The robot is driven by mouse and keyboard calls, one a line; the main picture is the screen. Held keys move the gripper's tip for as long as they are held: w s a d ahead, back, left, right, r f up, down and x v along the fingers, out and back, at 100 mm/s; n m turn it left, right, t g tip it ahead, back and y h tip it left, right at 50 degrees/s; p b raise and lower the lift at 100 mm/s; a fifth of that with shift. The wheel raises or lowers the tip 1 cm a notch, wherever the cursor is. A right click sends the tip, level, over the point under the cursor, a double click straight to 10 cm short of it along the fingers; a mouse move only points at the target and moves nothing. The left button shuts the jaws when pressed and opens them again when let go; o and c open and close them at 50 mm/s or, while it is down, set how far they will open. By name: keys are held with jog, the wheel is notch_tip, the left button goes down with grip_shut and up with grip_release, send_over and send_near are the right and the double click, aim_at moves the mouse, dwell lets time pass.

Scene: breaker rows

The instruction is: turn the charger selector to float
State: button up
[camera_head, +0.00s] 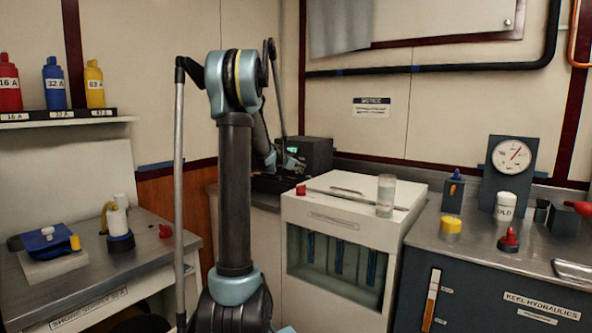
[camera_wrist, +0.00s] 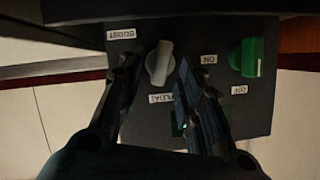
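The charger selector is a pale grey bar-shaped knob (camera_wrist: 160,63) on a dark panel (camera_wrist: 150,122) in the wrist view. The bar stands nearly upright in the picture, slightly tilted. An upside-down BOOST label (camera_wrist: 121,34) is at its upper left. Another upside-down label (camera_wrist: 161,98), partly legible and seemingly FLOAT, lies just below it. My gripper (camera_wrist: 158,70) is open, with one finger on each side of the knob. I cannot tell whether either finger touches it. In the head view, my gripper (camera_head: 287,164) is at the dark charger box (camera_head: 316,153); the knob is not visible there.
A green knob (camera_wrist: 248,57) with ON and OFF labels sits right of the selector in the wrist view. A white cabinet (camera_head: 330,222) with a glass jar (camera_head: 385,196) stands right of my arm. A shelf with bottles (camera_head: 55,83) is at left.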

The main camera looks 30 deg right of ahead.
jog(key=shift+w+d+f, duration=0.15)
jog(key=shift+d, duration=0.2)
grip_shut()
jog(key=shift+w+a+n+g+h, duration=0.1)
jog(key=shift+w+n+g+h, duration=0.1)
jog(key=shift+n+g, duration=0.3)
jog(key=shift+w+a+n+g+h, duration=0.1)
jog(key=shift+n+g+h, duration=0.15)
jog(key=shift+n, duration=0.45)
grip_release()
jog(key=shift+d, duration=0.1)
